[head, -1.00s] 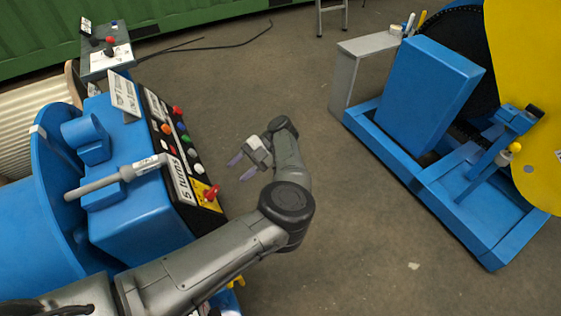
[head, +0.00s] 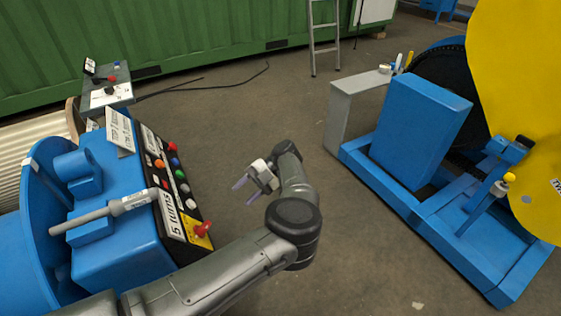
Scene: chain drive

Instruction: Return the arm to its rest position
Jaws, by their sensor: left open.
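My left arm comes in from the bottom left and bends at its dark elbow joint in the middle of the head view. My left gripper (head: 246,187) is open and empty, with two purple-tinted fingers pointing left over the bare floor. It is to the right of the control panel (head: 176,190) on the blue machine (head: 120,240) and apart from it. The panel carries several coloured buttons and a red switch (head: 202,229) on a yellow plate. My right gripper is not in the view.
A blue frame (head: 425,205) with a blue box (head: 420,125) and a large yellow disc (head: 525,90) stands at the right. A grey cabinet (head: 350,112) is beside it. A small control stand (head: 108,92), a ladder (head: 325,40) and a green container (head: 180,40) are behind. The floor between is clear.

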